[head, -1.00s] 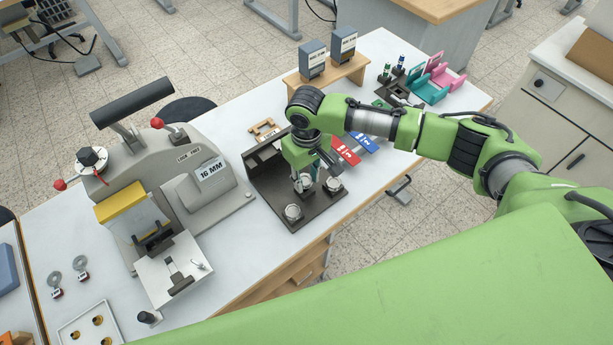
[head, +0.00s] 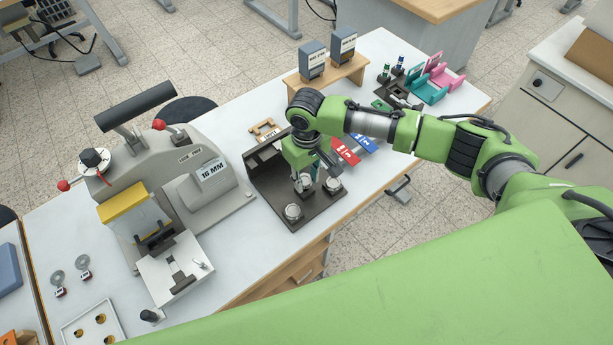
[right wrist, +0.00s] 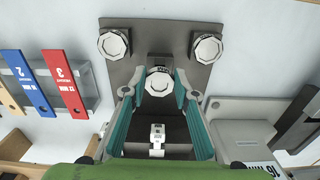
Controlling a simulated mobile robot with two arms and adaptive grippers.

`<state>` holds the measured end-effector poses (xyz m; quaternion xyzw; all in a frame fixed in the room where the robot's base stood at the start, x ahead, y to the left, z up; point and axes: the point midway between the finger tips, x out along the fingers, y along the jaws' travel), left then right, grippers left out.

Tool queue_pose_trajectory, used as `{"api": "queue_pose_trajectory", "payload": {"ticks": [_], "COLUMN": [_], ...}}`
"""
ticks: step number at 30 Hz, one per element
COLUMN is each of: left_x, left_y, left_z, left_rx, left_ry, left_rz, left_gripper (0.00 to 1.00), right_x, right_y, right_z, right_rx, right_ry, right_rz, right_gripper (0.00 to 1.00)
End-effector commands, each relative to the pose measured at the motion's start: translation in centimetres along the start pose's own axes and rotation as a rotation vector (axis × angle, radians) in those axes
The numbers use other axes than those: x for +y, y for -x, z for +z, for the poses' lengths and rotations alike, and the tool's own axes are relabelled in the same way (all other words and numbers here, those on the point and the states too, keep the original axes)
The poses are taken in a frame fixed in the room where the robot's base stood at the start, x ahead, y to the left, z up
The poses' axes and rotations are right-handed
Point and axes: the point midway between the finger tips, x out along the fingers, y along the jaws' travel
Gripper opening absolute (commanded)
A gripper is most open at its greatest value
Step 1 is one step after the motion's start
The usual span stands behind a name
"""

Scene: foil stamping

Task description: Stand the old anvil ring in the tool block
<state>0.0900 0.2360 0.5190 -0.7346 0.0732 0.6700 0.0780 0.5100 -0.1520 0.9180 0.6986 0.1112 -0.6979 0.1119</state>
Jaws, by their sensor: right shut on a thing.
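My right gripper (head: 304,180) is over a dark L-shaped block (head: 268,198), seemingly the tool block, on the white bench. In the right wrist view, my right gripper (right wrist: 159,88) has its teal-padded fingers shut on a faceted silver ring-like piece (right wrist: 159,81), seemingly the old anvil ring. The piece is upright, at or just above the block; whether it touches is unclear. Two similar silver pieces (head: 292,212) (head: 333,185) stand at the block's front corners. They also show in the right wrist view (right wrist: 113,44) (right wrist: 207,47). My left gripper is out of view.
A grey press (head: 205,180) marked 16 MM stands left of the block. Red and blue labelled bars (head: 345,151) lie to its right. A wooden stand (head: 330,75) with two grey boxes is behind. Pink and teal holders (head: 436,82) stand at the far right.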

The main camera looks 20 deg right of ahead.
Motion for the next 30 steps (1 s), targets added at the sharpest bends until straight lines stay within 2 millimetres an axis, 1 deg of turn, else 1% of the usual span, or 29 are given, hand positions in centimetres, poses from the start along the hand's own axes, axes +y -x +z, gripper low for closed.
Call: {"api": "queue_pose_trajectory", "payload": {"ticks": [10,21,30], "left_x": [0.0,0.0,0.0], "left_y": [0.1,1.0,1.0], "left_z": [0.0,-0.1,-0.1], "left_rx": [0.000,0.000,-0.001], "left_ry": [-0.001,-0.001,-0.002], "left_rz": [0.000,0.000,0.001], "left_gripper": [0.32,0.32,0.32], "right_x": [0.0,-0.1,-0.1], "right_y": [0.1,0.1,0.0], "right_z": [0.0,0.0,0.0], "right_rx": [0.000,0.000,0.001], "right_ry": [0.000,0.000,0.000], "right_rz": [0.000,0.000,0.000], "right_gripper": [0.01,0.01,0.01]}}
